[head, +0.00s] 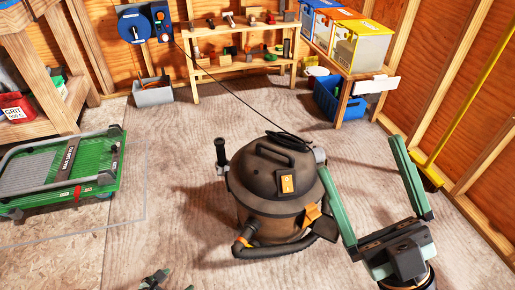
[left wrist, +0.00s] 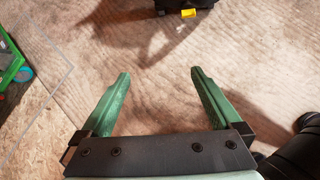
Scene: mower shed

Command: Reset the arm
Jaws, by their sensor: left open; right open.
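My right gripper (head: 358,153) is at the lower right of the head view. Its two green fingers are spread wide with nothing between them; the left finger's tip appears beside the vacuum's right side, and I cannot tell if they touch. My left gripper (head: 172,283) barely shows at the bottom edge of the head view, with only the finger ends visible. In the left wrist view my left gripper (left wrist: 160,78) is open and empty above bare floor. The dark shop vacuum (head: 262,165) stands upright on the floor between my two grippers.
A green platform cart (head: 92,178) is at the left. A wooden workbench (head: 40,118) with a red bin (head: 14,108) stands behind it. A low tool shelf (head: 235,66), a grey bin (head: 153,95) and a blue crate (head: 333,97) line the back. A black cable (head: 228,88) runs to the vacuum.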

